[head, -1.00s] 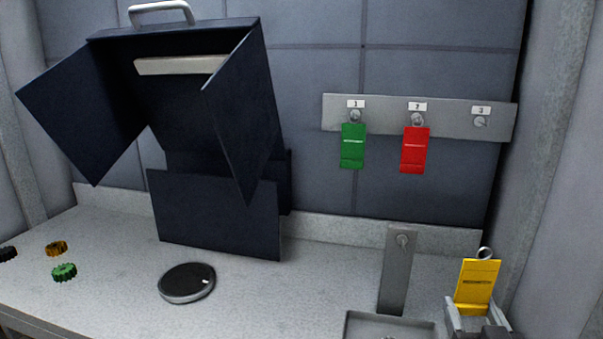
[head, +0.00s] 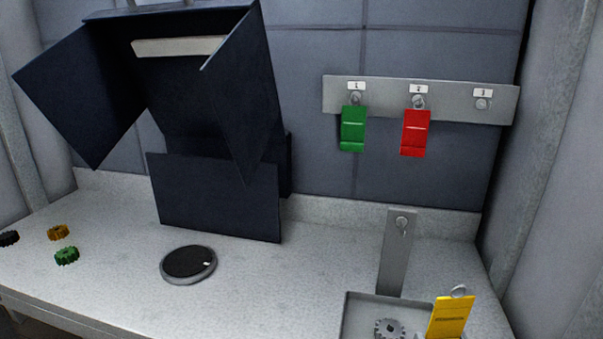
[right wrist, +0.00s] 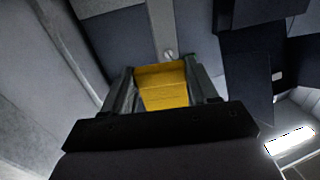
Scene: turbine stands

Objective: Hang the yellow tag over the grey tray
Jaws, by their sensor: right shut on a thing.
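The yellow tag (head: 449,318) with a metal ring (head: 458,291) at its top stands nearly upright at the lower right of the head view. My right gripper (right wrist: 160,70) is shut on the tag, with one finger on each side of it in the right wrist view. The grey tray (head: 375,295) is left of the tag, partly cut off by the frame's bottom edge. A grey post (head: 396,265) rises behind the tray with a bare peg (head: 402,222) near its top. The ring is right of the peg and lower in the picture. My left gripper is out of view.
A wall rail (head: 450,101) has three numbered pegs; a green tag (head: 353,129) and a red tag (head: 415,133) hang there, and the third peg is bare. A grey gear (head: 390,329) lies in the tray. A dark open box (head: 220,195) stands left, behind a round disc (head: 188,264).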

